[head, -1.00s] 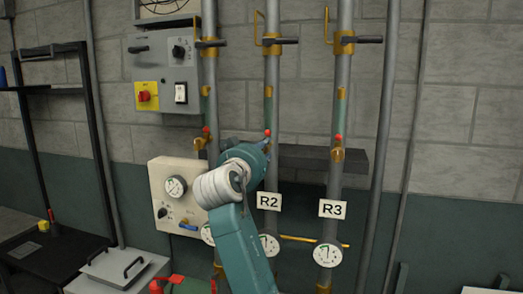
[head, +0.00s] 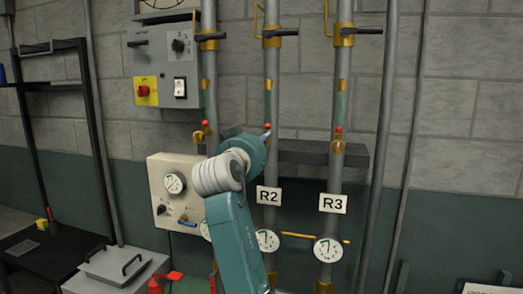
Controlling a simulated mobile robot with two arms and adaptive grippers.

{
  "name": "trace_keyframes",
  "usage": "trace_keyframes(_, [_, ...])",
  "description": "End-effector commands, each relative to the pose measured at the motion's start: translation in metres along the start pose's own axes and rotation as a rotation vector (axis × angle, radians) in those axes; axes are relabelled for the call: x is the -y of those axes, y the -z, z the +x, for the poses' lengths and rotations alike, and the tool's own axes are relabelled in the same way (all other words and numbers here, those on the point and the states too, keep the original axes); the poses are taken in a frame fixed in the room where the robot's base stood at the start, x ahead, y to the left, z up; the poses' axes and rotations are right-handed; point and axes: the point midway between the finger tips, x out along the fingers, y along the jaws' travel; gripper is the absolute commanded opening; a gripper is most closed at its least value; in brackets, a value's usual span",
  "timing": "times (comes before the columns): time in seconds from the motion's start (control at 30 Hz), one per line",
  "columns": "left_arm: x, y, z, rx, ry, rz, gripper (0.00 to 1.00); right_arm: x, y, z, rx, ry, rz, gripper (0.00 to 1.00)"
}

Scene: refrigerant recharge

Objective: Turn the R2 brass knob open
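The R2 pipe (head: 271,95) runs up the wall, with a white R2 sign (head: 269,196) low on it. Only the red tip of the R2 brass knob (head: 267,127) shows; my teal wrist hides the brass part. My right arm comes up from the bottom middle and its wrist covers that part of the pipe. The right gripper's fingers are hidden behind the wrist, so I cannot tell whether they are open or touch the knob. My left gripper is not in view.
The R3 knob (head: 338,145) is on the right pipe, and another brass knob (head: 201,133) is on the left pipe. Gauges (head: 327,249) sit below. A beige gauge box (head: 160,190) and a grey switch panel (head: 160,65) are at left. A dark ledge (head: 310,153) is behind the pipes.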

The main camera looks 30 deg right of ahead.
Motion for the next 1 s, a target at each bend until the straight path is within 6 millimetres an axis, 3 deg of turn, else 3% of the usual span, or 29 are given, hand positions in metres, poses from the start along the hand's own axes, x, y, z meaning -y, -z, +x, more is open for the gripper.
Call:
trace_keyframes(0.1, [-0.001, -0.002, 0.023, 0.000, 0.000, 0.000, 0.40, 0.000, 0.000, -0.002, -0.014, 0.006, 0.108, 0.01])
trace_keyframes(0.4, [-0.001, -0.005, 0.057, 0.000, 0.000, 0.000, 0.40, -0.002, 0.002, -0.002, -0.013, 0.006, 0.390, 0.01])
trace_keyframes(1.0, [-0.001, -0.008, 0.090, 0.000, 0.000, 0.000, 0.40, -0.004, 0.004, -0.001, -0.014, 0.008, 0.929, 0.01])
